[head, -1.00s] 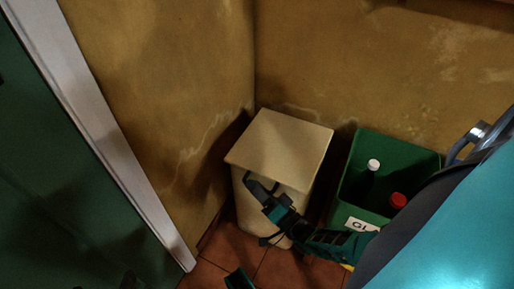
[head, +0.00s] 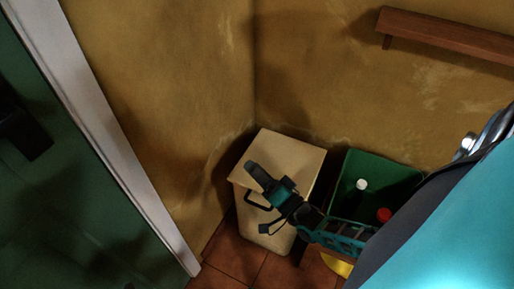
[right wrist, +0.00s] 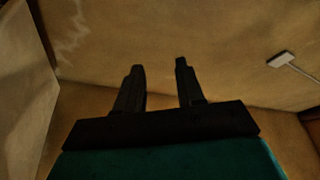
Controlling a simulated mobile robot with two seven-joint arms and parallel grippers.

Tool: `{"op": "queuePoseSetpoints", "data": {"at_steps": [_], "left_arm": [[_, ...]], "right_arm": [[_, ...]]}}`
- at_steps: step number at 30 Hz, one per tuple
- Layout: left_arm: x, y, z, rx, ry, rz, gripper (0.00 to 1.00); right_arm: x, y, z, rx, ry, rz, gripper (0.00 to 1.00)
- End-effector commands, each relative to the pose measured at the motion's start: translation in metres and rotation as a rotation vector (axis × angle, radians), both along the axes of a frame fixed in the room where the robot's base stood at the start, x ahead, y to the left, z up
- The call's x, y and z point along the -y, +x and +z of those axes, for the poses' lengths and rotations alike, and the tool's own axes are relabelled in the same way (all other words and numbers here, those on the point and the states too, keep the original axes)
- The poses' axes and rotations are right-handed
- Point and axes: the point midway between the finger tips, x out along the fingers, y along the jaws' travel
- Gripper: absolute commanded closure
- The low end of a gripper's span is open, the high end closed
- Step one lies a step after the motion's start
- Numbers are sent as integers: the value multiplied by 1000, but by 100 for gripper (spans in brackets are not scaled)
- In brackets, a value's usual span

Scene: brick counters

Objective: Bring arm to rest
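My right gripper (head: 258,186) is in front of the cream lidded bin in the head view, at about the height of its lid in the picture. In the right wrist view its two dark fingers (right wrist: 160,85) stand apart with nothing between them, and only wall shows beyond. My right arm comes in from the right, partly hidden by a large teal part of my own body. My left gripper is not in view.
The cream bin (head: 283,155) stands in the corner. Beside it is a green crate (head: 400,175) with a white-capped bottle (head: 361,185) and a red-capped one (head: 384,215). A wooden shelf (head: 450,35) is on the wall. A green door (head: 60,200) is at left.

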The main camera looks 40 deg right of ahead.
Motion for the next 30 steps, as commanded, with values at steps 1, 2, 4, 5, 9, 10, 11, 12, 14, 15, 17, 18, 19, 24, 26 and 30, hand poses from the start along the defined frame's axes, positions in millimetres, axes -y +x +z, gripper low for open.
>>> {"op": "queuePoseSetpoints", "data": {"at_steps": [1, 2, 4, 5, 9, 10, 11, 12, 14, 15, 17, 18, 19, 24, 26, 30], "left_arm": [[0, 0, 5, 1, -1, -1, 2], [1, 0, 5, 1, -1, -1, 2], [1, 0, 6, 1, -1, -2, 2], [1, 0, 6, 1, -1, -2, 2], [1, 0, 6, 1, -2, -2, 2], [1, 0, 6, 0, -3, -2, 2], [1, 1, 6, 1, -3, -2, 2], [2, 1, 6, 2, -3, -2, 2], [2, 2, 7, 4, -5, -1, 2], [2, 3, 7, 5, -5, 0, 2], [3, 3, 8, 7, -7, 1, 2], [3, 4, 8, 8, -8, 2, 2], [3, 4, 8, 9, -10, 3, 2], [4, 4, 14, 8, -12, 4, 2], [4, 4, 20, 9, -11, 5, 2], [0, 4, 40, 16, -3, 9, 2]], "right_arm": [[0, 0, 6, -2, 0, 0, 62], [0, 0, 8, -1, 0, -1, 62], [0, 0, 11, -1, 0, -1, 62], [1, 0, 11, -2, 0, -1, 62], [1, 0, 11, -2, -1, -2, 62], [1, 0, 11, -2, -1, -2, 62], [1, 0, 11, -2, -1, -2, 62], [1, 0, 11, -2, -1, -2, 62], [1, 0, 11, -2, -1, -2, 62], [1, 0, 11, -2, -1, -2, 62], [1, 0, 11, -2, -1, -2, 62], [1, 0, 11, -2, -1, -2, 62], [1, 0, 11, -2, -1, -2, 62], [-6, -2, 13, -20, -25, 3, 62], [-16, -5, 16, -50, -67, 10, 62], [-54, -19, 29, -168, -269, 49, 62]]}}
